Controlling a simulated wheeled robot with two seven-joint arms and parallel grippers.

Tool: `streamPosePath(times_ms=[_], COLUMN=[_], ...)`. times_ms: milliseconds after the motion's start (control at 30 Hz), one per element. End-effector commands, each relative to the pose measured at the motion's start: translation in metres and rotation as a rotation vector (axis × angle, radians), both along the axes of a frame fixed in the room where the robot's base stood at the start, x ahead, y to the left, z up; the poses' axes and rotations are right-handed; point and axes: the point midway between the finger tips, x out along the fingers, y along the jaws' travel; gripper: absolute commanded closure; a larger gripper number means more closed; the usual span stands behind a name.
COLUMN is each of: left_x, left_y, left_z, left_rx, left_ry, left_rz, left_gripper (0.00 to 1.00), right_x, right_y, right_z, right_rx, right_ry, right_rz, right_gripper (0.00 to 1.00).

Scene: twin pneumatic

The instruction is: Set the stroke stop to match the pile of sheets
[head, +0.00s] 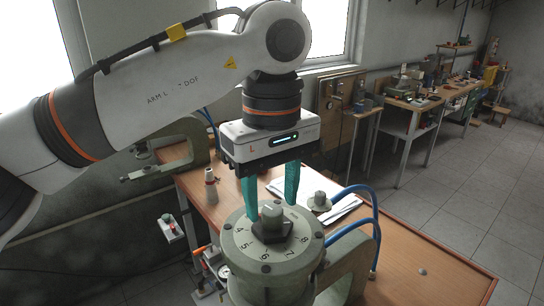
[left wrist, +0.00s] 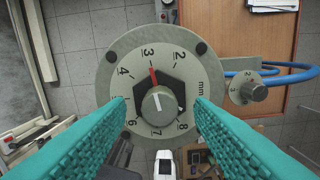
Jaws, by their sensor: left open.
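The stroke stop is a round grey-green dial (left wrist: 115,75) on top of the press, numbered in mm. It has a black hexagonal part, a grey knob (left wrist: 162,103) with a white line, and a red pointer (left wrist: 153,77) by the 3. In the head view the knob (head: 271,213) stands upright at the dial's middle. My left gripper (head: 271,203) points down over the dial, its teal fingers open on either side of the knob, apart from it in the left wrist view (left wrist: 160,102). White sheets (head: 346,208) lie on the table behind the press; their thickness cannot be read. My right gripper is out of view.
A smaller knob with its own scale (left wrist: 254,91) sits beside the dial, near blue hoses (head: 376,225). A bottle (head: 210,188) stands on the wooden table (head: 420,260). A gauge and small parts crowd the press's left. The table's right part is mostly bare.

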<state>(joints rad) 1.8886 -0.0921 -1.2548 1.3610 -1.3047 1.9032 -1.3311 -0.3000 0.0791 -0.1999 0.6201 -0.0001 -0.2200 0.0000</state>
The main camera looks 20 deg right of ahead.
Motion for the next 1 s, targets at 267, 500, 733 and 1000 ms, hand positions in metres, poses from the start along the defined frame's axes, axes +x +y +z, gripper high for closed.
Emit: streamPosePath(times_ms=[267,500,733,1000], left_x=[-0.001,0.0,0.0,0.0], left_y=[-0.001,0.0,0.0,0.0], left_z=[0.059,0.097,0.103,0.103], left_rx=[-0.002,0.0,-0.001,-0.001], left_ry=[-0.004,-0.002,0.0,0.0], left_rz=[0.001,0.002,0.0,0.0], left_gripper=[0.52,0.52,0.52,0.52], right_x=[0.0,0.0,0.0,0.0], right_y=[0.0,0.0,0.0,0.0], right_z=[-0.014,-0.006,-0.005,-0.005], right_rx=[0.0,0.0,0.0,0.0], right_ry=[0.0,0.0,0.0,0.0], right_rz=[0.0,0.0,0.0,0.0], right_gripper=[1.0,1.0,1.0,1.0])
